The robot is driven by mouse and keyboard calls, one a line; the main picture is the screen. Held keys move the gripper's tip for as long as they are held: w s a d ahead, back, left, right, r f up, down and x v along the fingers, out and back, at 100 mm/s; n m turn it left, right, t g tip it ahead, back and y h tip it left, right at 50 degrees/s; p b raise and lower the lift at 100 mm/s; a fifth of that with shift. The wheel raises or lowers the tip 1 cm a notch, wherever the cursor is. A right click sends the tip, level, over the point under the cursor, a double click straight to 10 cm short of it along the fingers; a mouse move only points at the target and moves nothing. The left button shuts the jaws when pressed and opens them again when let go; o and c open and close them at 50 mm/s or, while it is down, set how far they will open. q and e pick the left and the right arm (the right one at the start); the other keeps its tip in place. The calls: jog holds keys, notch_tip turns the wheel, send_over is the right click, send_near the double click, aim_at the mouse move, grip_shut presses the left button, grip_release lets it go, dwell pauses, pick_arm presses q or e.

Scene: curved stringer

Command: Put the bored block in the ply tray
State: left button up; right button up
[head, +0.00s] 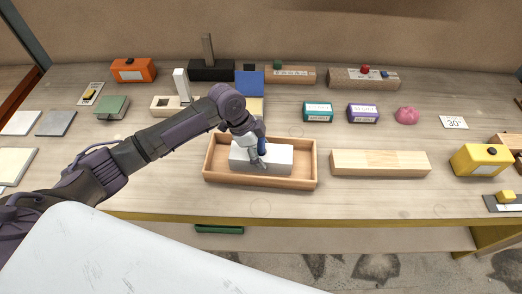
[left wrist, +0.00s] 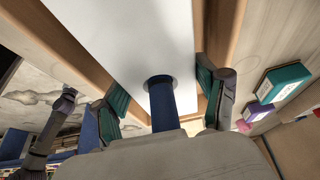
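The bored block (head: 283,158) is a pale grey-white block with a round bore in its top. It lies inside the ply tray (head: 309,177), a shallow wooden tray near the table's front edge. In the left wrist view the block (left wrist: 125,35) fills the top middle, and a blue cylinder (left wrist: 161,100) stands at its bore. My left gripper (head: 259,160) is down at the block; its teal-padded fingers (left wrist: 165,92) straddle it. Whether the pads press on it is unclear. The cylinder hides part of the bore.
A long pale wooden block (head: 380,162) lies right of the tray. A yellow block (head: 481,160) stands farther right. Behind are teal (head: 317,112) and purple (head: 363,113) boxes and a pink lump (head: 406,116). Bare tabletop lies in front of the tray and behind it to the right.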

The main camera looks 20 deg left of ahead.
pick_arm(q)
jog(key=o, duration=0.3)
pick_arm(e)
jog(key=shift+a, duration=0.2)
jog(key=shift+a, duration=0.1)
pick_arm(q)
jog(key=shift+r, duration=0.25)
jog(key=b+v, duration=0.1)
jog(key=v, duration=0.9)
jog(key=shift+a+r+b, duration=0.15)
jog(key=shift+r+b, duration=0.05)
jog(key=shift+b, duration=0.1)
jog(key=shift+a+r, duration=0.25)
jog(key=shift+r, duration=0.45)
pick_arm(e)
jog(key=shift+d+f, duration=0.25)
jog(key=shift+f, duration=0.6)
